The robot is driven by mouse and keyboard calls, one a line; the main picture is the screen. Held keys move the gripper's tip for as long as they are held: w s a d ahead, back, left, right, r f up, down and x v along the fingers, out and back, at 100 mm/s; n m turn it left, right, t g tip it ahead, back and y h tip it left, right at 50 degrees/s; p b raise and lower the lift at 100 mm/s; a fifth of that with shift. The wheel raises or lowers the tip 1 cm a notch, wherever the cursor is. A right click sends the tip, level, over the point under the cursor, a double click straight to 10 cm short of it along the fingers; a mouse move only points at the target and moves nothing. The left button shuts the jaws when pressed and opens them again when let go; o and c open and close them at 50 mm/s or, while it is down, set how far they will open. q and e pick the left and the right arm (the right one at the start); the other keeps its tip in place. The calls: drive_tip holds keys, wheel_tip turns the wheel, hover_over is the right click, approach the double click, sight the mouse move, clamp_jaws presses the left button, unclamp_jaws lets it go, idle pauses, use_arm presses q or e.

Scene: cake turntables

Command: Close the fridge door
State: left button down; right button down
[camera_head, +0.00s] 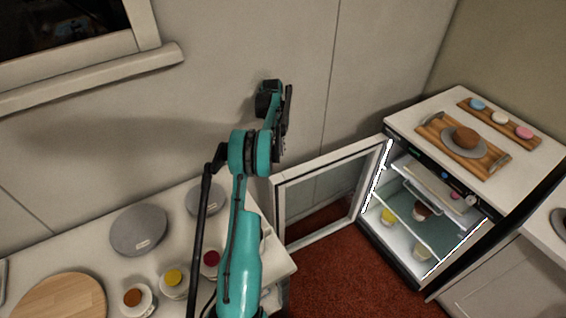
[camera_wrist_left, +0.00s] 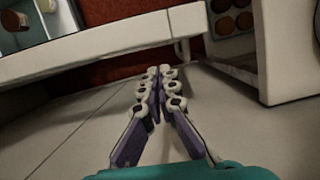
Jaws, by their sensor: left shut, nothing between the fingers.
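The small fridge (camera_head: 459,190) stands at the right with its door (camera_head: 327,238) wide open. The door, a pale frame with a clear pane, swings out to the left toward the counter. My left gripper (camera_head: 285,125) is shut and empty, raised near the wall above and left of the door's free edge. In the left wrist view its fingertips (camera_wrist_left: 158,72) are together, and the door's pale frame (camera_wrist_left: 100,48) runs across beyond them. I cannot tell how far apart they are. My right gripper is not in view.
Shelves inside the fridge hold several desserts. A wooden board (camera_head: 465,146) with a plate and a cake is on the fridge top. The left counter (camera_head: 75,249) holds grey discs, cups and a round board. Red floor (camera_head: 350,287) shows in front of the fridge.

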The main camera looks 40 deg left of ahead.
use_arm(q)
drive_tip(key=b+x, duration=0.3)
drive_tip(key=x, duration=0.6)
drive_tip(key=shift+f, duration=0.3)
drive_tip(key=shift+d, duration=0.2)
